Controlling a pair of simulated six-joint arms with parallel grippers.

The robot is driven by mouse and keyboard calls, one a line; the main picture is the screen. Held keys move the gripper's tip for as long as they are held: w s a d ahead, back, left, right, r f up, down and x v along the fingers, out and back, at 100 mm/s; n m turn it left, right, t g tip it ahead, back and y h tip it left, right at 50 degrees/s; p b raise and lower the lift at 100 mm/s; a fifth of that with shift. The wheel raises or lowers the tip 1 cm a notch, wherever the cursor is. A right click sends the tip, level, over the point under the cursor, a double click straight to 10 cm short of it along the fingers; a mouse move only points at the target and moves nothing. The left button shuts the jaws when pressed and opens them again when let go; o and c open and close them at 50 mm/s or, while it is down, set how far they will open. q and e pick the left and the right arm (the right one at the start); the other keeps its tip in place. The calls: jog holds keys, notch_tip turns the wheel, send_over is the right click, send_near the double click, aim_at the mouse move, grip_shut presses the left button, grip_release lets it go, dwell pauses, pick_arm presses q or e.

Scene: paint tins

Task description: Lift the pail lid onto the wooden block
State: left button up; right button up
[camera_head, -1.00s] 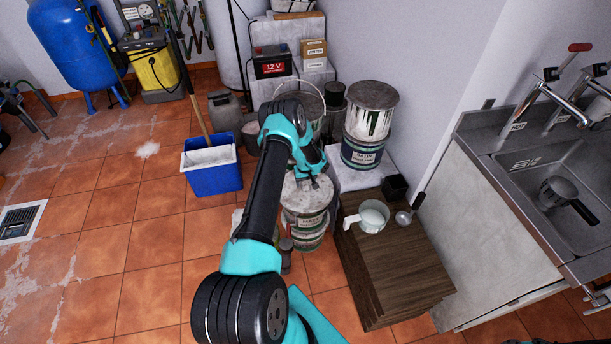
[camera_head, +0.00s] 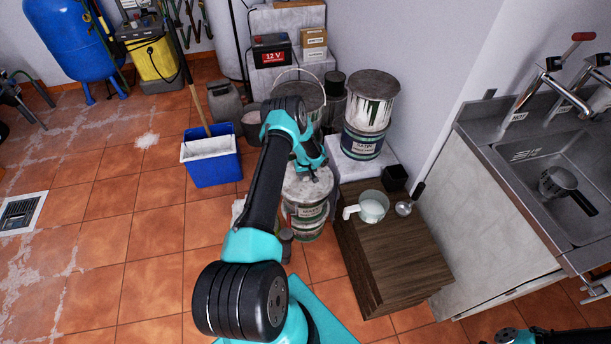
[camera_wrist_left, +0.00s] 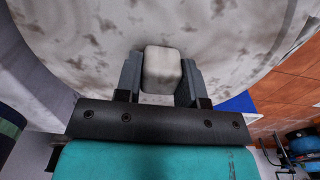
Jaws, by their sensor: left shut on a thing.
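My left gripper (camera_head: 313,171) is over the lid. In the left wrist view my left gripper (camera_wrist_left: 160,75) is shut on the lid's light grey block-shaped knob (camera_wrist_left: 161,70), and the speckled lid (camera_wrist_left: 90,40) fills most of that view. I cannot tell any gap between lid and pail. The dark brown wooden block (camera_head: 400,262) stands to the right of the pail. My right gripper is not in view.
A white mug (camera_head: 370,207), a ladle (camera_head: 404,208) and a small black pot (camera_head: 394,178) are at the block's back part; its front top is clear. Stacked tins (camera_head: 368,115) stand behind. A blue bucket (camera_head: 212,170) is left, a sink (camera_head: 550,165) right.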

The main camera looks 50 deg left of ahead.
pick_arm(q)
jog(key=c, duration=0.3)
jog(key=shift+r, duration=0.1)
jog(key=shift+c, duration=0.2)
jog(key=shift+r, duration=0.25)
jog(key=shift+r, duration=0.9)
jog(key=shift+r, duration=0.1)
jog(key=shift+r, duration=1.95)
